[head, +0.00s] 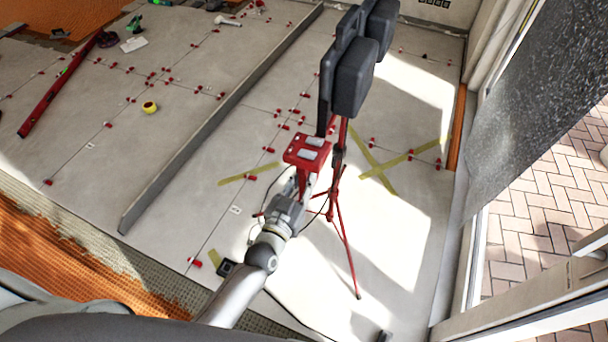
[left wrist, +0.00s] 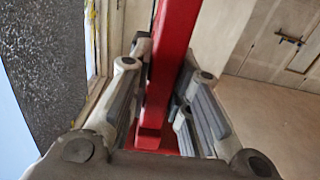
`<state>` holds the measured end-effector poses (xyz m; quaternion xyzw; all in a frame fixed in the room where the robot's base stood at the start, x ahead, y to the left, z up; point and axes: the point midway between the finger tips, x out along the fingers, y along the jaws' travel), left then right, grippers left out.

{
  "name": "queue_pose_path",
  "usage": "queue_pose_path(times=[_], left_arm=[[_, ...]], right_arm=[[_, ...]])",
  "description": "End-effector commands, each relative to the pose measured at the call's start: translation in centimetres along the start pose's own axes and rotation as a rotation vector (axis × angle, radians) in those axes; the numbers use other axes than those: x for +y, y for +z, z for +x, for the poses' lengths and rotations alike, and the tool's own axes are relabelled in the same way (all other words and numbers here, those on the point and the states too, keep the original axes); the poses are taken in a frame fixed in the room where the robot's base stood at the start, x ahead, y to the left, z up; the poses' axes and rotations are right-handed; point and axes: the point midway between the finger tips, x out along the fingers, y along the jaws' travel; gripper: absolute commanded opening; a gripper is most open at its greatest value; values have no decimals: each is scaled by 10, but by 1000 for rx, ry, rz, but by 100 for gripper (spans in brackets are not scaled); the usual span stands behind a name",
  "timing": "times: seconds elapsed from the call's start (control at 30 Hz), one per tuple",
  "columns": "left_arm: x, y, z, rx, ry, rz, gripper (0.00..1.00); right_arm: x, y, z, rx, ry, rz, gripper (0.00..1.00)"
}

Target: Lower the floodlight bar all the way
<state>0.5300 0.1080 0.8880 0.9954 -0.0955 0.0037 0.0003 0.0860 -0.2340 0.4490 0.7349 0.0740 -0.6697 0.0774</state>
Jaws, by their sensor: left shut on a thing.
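The floodlight (head: 355,75) stands on the tiled floor in the head view, with dark lamp heads on top of a thin red tripod (head: 345,235). A red box with light grey pads (head: 307,150) sits beside the mast below the lamps. My left gripper (head: 297,192) is just below this box. In the left wrist view a red bar (left wrist: 172,55) runs between the fingers of the left gripper (left wrist: 163,115), which is shut on it. The fingers hide part of the bar. My right gripper is not in view.
Red levelling clips dot the floor, with yellow tape strips (head: 378,172) beside the tripod. A long grey straightedge (head: 220,120) lies to the left. A yellow tape roll (head: 149,107) is further left. A window or door frame (head: 470,260) bounds the right side.

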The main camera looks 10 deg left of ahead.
Motion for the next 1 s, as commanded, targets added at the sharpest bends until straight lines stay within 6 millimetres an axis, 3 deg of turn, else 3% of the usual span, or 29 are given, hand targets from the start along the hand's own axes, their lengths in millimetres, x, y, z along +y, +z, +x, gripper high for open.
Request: queue_pose_path(times=[0.03,0.1,0.43,0.7,1.0], left_arm=[[1,34,-2,-14,3,3,0],[1,55,-2,-16,4,2,0],[1,135,-4,-20,4,3,0],[1,166,-4,-19,4,2,0],[1,173,-4,-19,4,2,0]], right_arm=[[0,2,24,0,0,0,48],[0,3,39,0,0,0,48],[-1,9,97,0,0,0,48],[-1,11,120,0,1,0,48],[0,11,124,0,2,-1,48]])
